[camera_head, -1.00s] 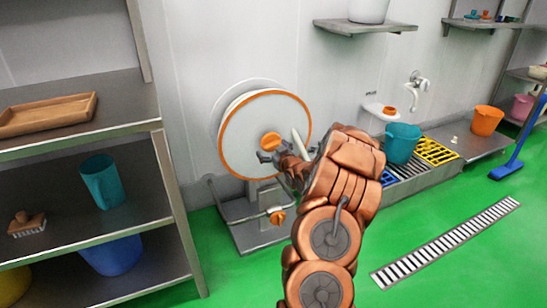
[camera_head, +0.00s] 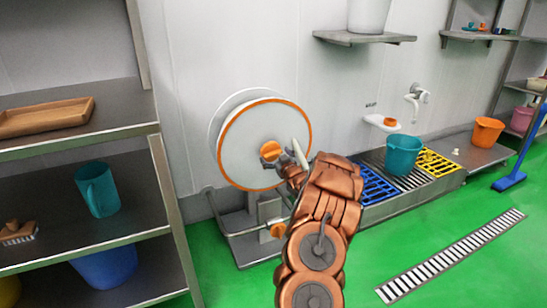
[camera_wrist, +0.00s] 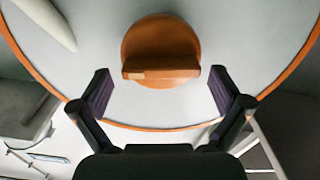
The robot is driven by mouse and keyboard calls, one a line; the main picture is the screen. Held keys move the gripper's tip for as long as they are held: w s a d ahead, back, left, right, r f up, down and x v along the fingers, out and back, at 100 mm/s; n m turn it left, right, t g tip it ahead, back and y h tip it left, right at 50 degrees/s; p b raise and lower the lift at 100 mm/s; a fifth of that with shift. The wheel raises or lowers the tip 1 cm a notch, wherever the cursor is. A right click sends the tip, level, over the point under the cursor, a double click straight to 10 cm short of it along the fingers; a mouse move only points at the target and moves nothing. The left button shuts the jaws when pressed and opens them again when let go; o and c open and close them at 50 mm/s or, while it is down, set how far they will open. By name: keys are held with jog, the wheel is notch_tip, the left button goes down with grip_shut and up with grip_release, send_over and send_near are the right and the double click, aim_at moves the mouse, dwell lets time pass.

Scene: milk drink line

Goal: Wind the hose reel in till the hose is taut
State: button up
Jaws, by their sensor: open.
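The hose reel (camera_head: 245,150) is a large pale disc with an orange rim, on a grey stand against the wall. An orange knob (camera_wrist: 160,52) with a raised bar sits at its centre; it also shows in the head view (camera_head: 270,151). A white crank handle (camera_head: 299,153) sticks out on the right side of the disc; part of it shows at the upper left of the wrist view (camera_wrist: 48,22). My gripper (camera_wrist: 160,88) is open and empty in front of the disc, fingers either side of and just below the knob, apart from it. No hose is clearly visible.
A lower orange knob (camera_head: 278,231) is on the reel's stand. A metal shelf (camera_head: 75,166) with a tray and teal jug stands at left. A teal bucket (camera_head: 403,155) stands on a grated bench at right. Green floor is free in front, with a drain grate (camera_head: 452,256).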

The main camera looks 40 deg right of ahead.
jog(key=shift+w+d, duration=0.1)
jog(key=shift+w, duration=0.4)
jog(key=c, duration=1.6)
jog(key=shift+n, duration=0.4)
